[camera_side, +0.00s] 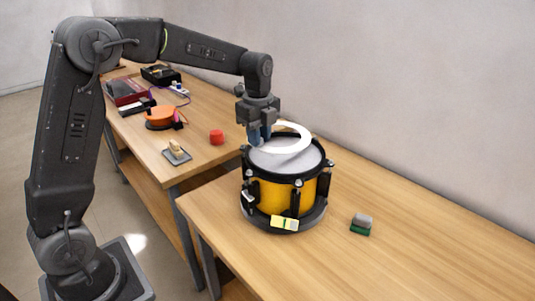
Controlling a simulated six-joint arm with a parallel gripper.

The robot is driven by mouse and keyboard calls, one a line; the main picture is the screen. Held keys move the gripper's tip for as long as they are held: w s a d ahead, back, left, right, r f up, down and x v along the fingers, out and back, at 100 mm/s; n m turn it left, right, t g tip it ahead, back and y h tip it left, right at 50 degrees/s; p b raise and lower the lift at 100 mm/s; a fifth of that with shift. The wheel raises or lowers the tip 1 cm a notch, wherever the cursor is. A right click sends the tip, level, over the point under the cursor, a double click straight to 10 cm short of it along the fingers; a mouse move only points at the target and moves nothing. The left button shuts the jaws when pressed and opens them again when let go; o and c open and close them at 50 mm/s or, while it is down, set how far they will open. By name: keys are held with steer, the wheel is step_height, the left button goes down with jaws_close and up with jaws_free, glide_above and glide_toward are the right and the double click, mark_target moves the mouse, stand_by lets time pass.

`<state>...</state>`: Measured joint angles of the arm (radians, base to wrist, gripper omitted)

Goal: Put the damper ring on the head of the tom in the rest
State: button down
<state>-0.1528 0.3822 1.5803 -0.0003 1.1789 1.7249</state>
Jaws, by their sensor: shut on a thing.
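A yellow tom (266,198) with black hoops and a grey head (275,160) stands upright on the front table. It sits in a dark round rest (297,220). My gripper (260,137) is above the left back part of the head, pointing down. It is shut on the left side of the white damper ring (305,140). The ring appears slightly tilted, over the back part of the head and reaching toward its back edge. Whether the ring touches the head cannot be told. The jaws hide the gripped part of the ring.
A green and grey block (361,224) lies right of the tom. A yellow note (284,222) shows at the rest's front. The front table's right side is mostly clear.

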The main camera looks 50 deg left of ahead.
mark_target(266, 147)
steer(key=shift+w+d+f, duration=0.5)
steer(key=shift+d+f, duration=0.05)
steer(key=shift+d, duration=0.25)
steer(key=shift+d+f, duration=0.1)
steer(key=shift+f, duration=1.95)
steer(key=shift+f, duration=0.1)
steer(key=c, duration=1)
jaws_free()
